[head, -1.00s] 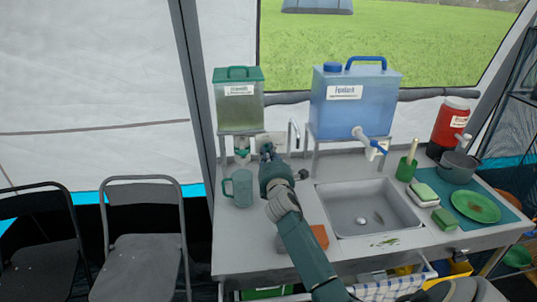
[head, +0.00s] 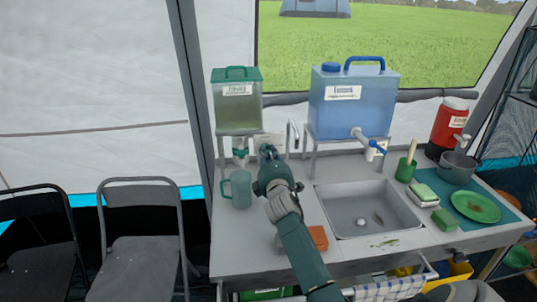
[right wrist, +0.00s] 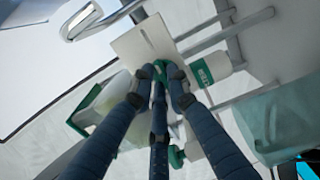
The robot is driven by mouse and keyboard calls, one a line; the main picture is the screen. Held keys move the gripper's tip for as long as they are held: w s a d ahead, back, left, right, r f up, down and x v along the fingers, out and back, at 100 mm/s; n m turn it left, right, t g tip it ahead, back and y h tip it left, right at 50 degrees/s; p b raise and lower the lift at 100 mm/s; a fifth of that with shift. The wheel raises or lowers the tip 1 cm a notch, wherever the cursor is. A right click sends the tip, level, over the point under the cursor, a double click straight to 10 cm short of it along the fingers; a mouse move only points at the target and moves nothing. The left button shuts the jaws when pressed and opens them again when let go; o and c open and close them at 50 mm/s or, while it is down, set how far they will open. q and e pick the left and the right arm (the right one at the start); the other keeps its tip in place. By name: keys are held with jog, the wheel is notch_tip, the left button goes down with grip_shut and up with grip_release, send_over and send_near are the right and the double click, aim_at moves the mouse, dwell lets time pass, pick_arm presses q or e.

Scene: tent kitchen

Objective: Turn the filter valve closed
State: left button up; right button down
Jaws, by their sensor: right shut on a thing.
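The filter is a tank with a green lid and murky green contents (head: 237,105), standing on a metal stand at the counter's back left. Below it a small green-and-white fitting (head: 240,152) shows in the head view. My right gripper (head: 267,152) reaches in just right of this fitting, in front of a pale plate. In the right wrist view, my right gripper's fingers (right wrist: 160,80) close around a green valve handle (right wrist: 160,67), mostly hidden by the fingertips. A white cylinder with a green label (right wrist: 203,71) is beside it. My left gripper is not in view.
A teal mug (head: 238,190) stands close left of my right gripper. A metal faucet (head: 292,135) is close on the right, by the sink (head: 365,215). A blue water container (head: 350,105) stands behind the sink. An orange block (head: 318,237) lies beside my right forearm.

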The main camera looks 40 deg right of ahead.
jog(key=shift+f, duration=0.1)
jog(key=c, duration=1.7)
grip_release()
jog(key=v, duration=1.2)
